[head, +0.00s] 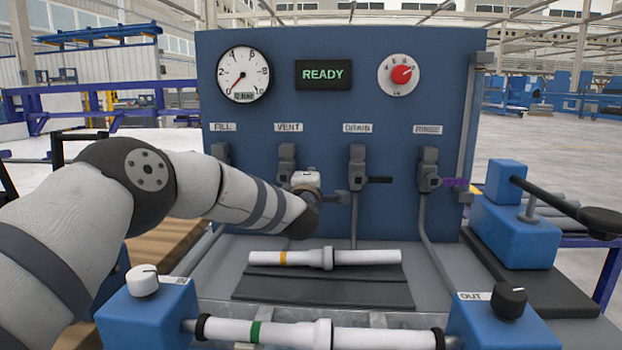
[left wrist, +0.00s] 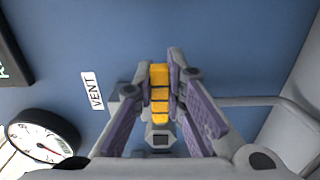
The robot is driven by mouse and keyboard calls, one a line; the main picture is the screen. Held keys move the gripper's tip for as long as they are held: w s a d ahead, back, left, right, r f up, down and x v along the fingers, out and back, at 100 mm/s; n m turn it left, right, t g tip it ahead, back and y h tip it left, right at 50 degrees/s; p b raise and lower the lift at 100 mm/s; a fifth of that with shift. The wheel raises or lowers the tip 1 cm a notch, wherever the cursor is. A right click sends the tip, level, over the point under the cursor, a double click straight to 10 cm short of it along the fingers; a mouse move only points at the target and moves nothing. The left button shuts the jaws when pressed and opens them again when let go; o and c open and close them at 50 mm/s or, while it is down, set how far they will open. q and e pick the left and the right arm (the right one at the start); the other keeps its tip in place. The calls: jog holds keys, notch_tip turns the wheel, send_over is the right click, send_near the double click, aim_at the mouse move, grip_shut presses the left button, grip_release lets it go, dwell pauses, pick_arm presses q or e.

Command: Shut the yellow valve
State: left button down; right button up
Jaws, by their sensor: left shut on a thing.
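The yellow valve handle (left wrist: 159,90) shows in the left wrist view, beside the VENT label (left wrist: 93,91). It lies in line with the label's text. My left gripper (left wrist: 160,74) is shut on this handle, with one finger on each side. In the head view my left arm reaches to the VENT valve (head: 287,162) on the blue panel (head: 320,125). There my own wrist hides the yellow handle and most of the gripper. My right gripper is in neither view.
The DRAIN valve (head: 357,165) with a black handle and the RINSE valve (head: 428,170) with a purple handle stand to the right. A white pipe (head: 365,257) lies on a dark mat below. Another pipe (head: 375,338) spans the IN and OUT blocks. The display reads READY.

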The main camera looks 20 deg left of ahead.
pick_arm(q)
jog(key=c, duration=1.6)
grip_release()
jog(key=shift+a, duration=0.1)
jog(key=v, duration=1.2)
